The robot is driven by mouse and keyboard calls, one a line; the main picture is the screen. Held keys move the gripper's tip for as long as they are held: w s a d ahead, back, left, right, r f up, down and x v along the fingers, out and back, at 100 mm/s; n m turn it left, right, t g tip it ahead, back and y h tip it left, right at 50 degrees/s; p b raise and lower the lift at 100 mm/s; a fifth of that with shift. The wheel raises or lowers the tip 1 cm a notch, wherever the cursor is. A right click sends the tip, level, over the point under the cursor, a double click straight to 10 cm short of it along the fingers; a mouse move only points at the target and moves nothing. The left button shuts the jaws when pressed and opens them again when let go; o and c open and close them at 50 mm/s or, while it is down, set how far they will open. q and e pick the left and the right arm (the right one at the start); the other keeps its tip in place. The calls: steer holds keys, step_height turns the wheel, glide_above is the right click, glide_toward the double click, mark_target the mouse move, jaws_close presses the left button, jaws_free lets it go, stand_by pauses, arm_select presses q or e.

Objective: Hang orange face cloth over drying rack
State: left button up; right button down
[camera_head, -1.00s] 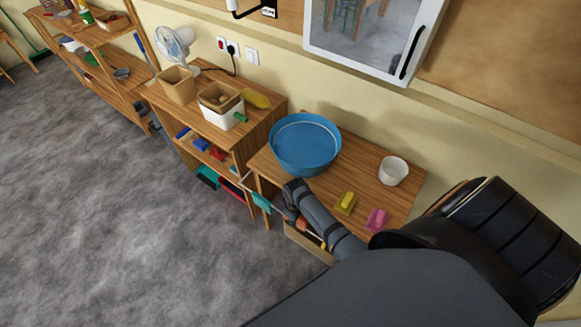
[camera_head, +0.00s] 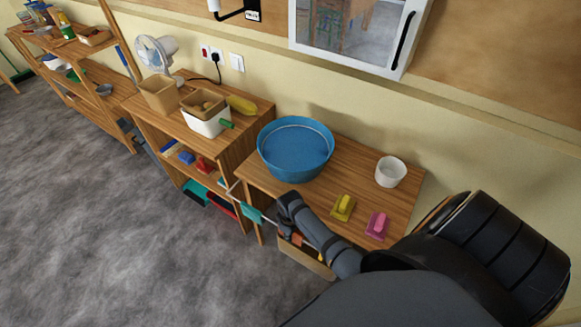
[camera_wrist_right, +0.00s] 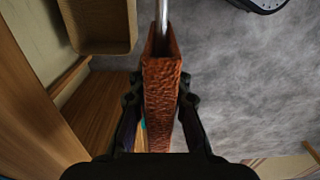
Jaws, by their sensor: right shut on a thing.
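The orange face cloth (camera_wrist_right: 163,95) is between the two fingers of my right gripper (camera_wrist_right: 162,100), which is shut on it. In the right wrist view the cloth looks folded, with its two sides around the end of a thin metal rod (camera_wrist_right: 162,14) of the drying rack. In the head view my right gripper (camera_head: 286,212) is at the front edge of the low table, and it hides most of the cloth. The drying rack's pale rod (camera_head: 237,190) sticks out there, with a teal cloth (camera_head: 251,214) hanging by it. My left gripper is out of view.
The table (camera_head: 340,155) holds a blue basin (camera_head: 295,150), a white pot (camera_head: 390,171), a yellow-handled block (camera_head: 343,207) and a pink one (camera_head: 377,225). A wooden box (camera_head: 305,260) is below the table's front. A shelf unit (camera_head: 245,140) stands to the left. Floor is open in front.

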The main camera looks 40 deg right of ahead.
steer(key=shift+f+b, duration=0.6)
steer(key=shift+f, duration=0.9)
steer(key=c, duration=1.2)
jaws_free()
step_height(320, 180, up, 12)
